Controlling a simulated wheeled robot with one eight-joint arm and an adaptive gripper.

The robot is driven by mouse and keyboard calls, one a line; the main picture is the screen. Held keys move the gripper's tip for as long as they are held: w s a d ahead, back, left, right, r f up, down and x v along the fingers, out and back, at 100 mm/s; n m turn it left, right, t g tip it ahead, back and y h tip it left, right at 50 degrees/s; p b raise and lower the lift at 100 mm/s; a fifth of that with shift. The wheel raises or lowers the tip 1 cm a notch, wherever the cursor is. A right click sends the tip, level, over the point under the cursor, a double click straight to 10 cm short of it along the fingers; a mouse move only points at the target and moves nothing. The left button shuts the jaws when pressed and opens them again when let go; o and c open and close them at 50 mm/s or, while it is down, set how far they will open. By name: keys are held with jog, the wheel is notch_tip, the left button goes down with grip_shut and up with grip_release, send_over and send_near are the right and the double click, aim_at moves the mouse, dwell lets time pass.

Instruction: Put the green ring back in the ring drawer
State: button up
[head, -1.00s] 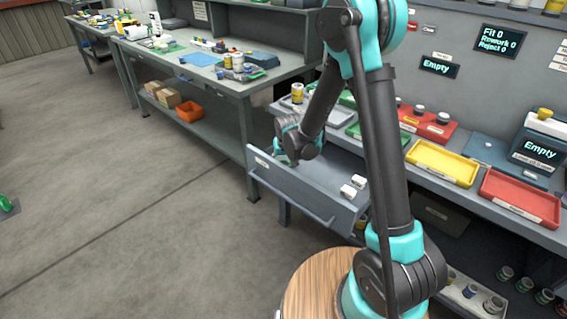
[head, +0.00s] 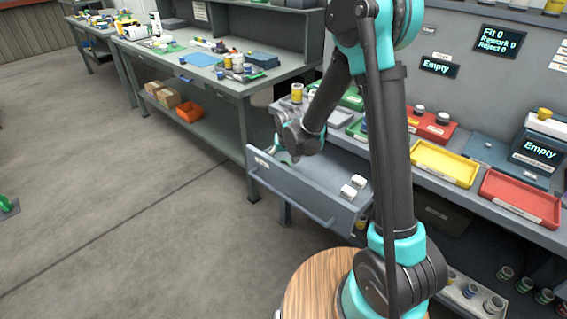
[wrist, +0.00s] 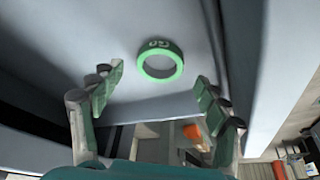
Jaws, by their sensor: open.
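The green ring (wrist: 160,46) lies flat on the grey floor of the open drawer (wrist: 110,25) in the wrist view, with pale markings on its face. My gripper (wrist: 160,77) is open and empty, its two green-padded fingers spread on either side below the ring, not touching it. In the head view the drawer (head: 300,192) is pulled out from under the bench, and my gripper (head: 281,150) is over its left end. The ring is hard to make out there.
Two white blocks (head: 352,186) sit in the drawer's right part. A yellow tray (head: 443,164) and a red tray (head: 520,198) lie on the bench above. Another workbench (head: 215,80) stands behind at left. The floor at left is open.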

jog(key=v, duration=0.9)
jog(key=shift+r, duration=0.2)
jog(key=shift+c, duration=0.6)
dwell(0.4)
